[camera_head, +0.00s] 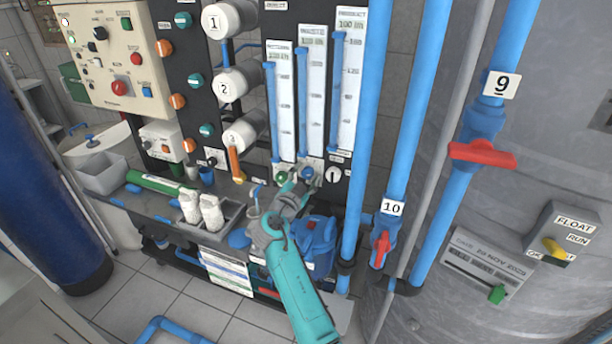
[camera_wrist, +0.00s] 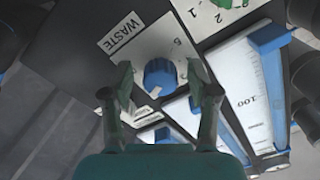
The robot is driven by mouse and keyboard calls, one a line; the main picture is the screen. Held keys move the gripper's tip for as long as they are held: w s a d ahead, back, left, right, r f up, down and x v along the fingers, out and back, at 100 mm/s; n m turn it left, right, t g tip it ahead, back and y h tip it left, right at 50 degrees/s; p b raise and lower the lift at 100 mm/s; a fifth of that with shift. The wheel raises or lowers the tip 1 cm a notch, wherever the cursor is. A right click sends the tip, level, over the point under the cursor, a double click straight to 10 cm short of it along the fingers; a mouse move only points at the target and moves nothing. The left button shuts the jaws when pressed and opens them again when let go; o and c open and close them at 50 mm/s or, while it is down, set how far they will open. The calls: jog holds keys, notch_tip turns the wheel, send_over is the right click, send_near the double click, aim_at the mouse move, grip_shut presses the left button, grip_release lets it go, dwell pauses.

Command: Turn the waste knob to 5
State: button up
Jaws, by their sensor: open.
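The waste knob (camera_wrist: 160,78) is blue and sits on a white dial plate beside a "WASTE" label (camera_wrist: 119,33). A "5" is printed above and right of the knob in the wrist view. A small white mark shows at the knob's lower left edge. The knob also shows in the head view (camera_head: 307,173), partly behind my gripper (camera_head: 299,183). In the wrist view my gripper (camera_wrist: 160,76) is open, with one finger on each side of the knob. Gaps show between fingers and knob, and I cannot tell the depth between them.
A green knob (camera_head: 281,178) and a black knob (camera_head: 333,176) flank the blue one. Tall flow meters (camera_head: 311,90) stand above them. Blue pipes (camera_head: 362,130) run down at the right. A blue pump (camera_head: 318,240) stands below the panel.

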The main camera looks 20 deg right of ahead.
jog(key=shift+w+d, duration=0.1)
jog(key=shift+w, duration=0.1)
grip_shut()
jog(key=shift+n, duration=3)
